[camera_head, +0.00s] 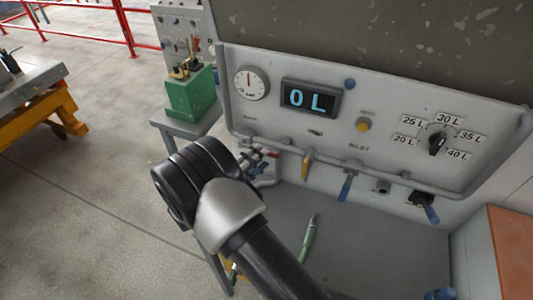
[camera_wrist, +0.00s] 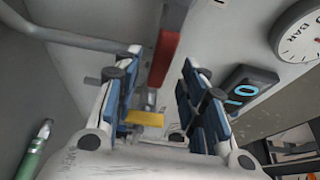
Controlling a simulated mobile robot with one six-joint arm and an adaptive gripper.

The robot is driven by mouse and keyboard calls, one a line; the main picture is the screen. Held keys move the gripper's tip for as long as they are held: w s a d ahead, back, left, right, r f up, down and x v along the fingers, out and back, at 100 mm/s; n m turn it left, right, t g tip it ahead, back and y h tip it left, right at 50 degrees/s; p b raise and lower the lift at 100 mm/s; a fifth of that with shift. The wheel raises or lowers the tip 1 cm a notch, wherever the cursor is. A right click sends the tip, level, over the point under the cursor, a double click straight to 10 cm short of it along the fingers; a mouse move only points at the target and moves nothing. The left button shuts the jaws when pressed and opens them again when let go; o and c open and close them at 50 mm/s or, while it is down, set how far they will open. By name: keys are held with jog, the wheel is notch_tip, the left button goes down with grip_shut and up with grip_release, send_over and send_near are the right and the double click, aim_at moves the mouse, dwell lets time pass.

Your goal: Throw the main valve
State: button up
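A red lever (camera_wrist: 166,58) shows in the wrist view, running down from the top edge between the fingers of my gripper (camera_wrist: 160,85). The fingers stand apart on either side of it, with blue pads, and I cannot tell whether they touch it. In the head view my gripper (camera_head: 258,160) is at the panel's lower left edge, mostly behind my own wrist. A yellow piece (camera_wrist: 145,118) sits between the fingers. No label naming the main valve is readable.
The grey panel (camera_head: 300,138) carries a round gauge (camera_head: 249,83), a display (camera_head: 311,98) reading "0 L" and a selector knob (camera_head: 437,143). A yellow lever (camera_head: 306,166) and blue levers (camera_head: 346,187) hang below. A green hose end (camera_head: 309,236) lies lower down.

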jog(key=shift+x, duration=2.1)
jog(key=shift+c, duration=0.3)
grip_shut()
